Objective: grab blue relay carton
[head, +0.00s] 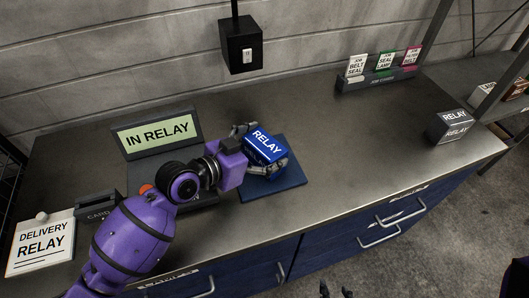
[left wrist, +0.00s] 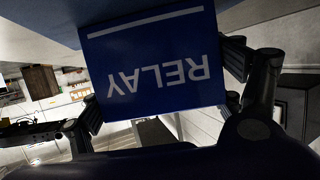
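The blue relay carton (head: 265,145), with white RELAY lettering, is at the blue mat (head: 285,185) on the workbench. Whether it rests on the mat or is slightly above it, I cannot tell. My left gripper (head: 262,150) has its fingers on opposite sides of the carton. In the left wrist view the carton (left wrist: 155,65) fills the space between the finger pads, its lettering upside down, and both pads appear to touch it. My right gripper (head: 336,290) barely shows at the bottom edge of the head view, its two fingertips apart and empty.
An IN RELAY sign (head: 157,133) stands left of the carton. A DELIVERY RELAY card (head: 40,244) is at the left front. A grey RELAY box (head: 451,126) sits at the right end, and a card rack (head: 378,80) at the back. The bench's middle right is clear.

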